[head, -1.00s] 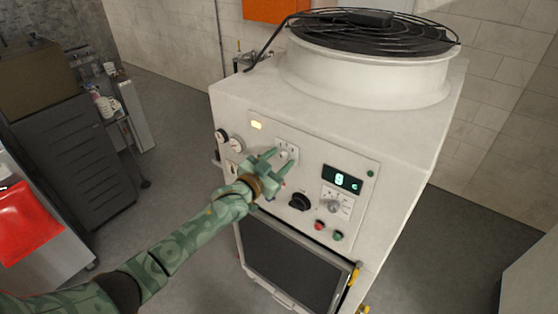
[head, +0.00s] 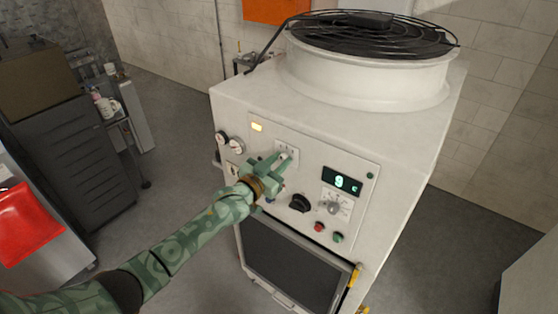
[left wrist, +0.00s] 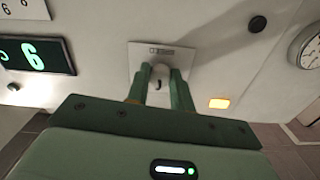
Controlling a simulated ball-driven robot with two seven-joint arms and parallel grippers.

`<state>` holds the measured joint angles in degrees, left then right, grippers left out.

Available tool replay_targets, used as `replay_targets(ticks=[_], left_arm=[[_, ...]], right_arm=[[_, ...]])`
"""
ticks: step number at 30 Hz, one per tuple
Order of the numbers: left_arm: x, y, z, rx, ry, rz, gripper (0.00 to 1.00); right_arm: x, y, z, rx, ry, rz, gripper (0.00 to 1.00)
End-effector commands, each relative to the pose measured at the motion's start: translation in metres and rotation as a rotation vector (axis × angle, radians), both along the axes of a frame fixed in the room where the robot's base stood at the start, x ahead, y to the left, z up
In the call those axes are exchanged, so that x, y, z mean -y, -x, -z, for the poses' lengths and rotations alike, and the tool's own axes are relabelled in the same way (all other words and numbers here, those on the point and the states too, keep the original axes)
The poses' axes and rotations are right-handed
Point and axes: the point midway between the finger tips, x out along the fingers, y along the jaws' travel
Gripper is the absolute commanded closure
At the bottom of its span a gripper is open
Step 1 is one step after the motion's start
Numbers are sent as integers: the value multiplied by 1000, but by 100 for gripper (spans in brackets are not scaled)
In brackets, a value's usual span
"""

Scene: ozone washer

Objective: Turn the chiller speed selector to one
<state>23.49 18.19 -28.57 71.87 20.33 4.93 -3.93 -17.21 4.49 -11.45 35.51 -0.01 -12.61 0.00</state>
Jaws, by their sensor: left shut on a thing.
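The chiller (head: 340,130) is a large white cabinet with a control panel on its front. The speed selector's pale label plate (head: 287,148) is on the panel's upper left. It also shows in the left wrist view (left wrist: 138,58), where the selector knob (left wrist: 158,72) sits between my fingers. My left gripper (head: 280,165) reaches the panel from the left, its two green fingers shut on the knob. In the head view the fingers hide the knob, and the pointer's setting cannot be read.
A lit green display (head: 342,181), a second pale dial (head: 333,207), a black rotary handle (head: 300,203) and red (head: 319,227) and green (head: 338,237) buttons lie to the right. Two gauges (head: 229,141) and a lit amber lamp (head: 257,127) are to the left.

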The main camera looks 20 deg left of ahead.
Motion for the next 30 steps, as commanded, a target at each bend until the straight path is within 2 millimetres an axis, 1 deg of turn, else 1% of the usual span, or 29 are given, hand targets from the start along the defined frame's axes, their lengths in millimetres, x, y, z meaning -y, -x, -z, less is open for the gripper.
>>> replay_targets(ticks=[6,18,24,30], left_arm=[[0,0,-1,-62,164,0,100],[1,1,0,-171,462,0,100],[1,1,1,-205,559,0,100],[1,1,1,-225,611,0,100]], right_arm=[[2,0,-9,1,3,-1,64],[2,-1,-16,1,3,-2,64],[2,-1,-17,2,3,-1,64],[2,-1,-18,2,3,-1,64]])
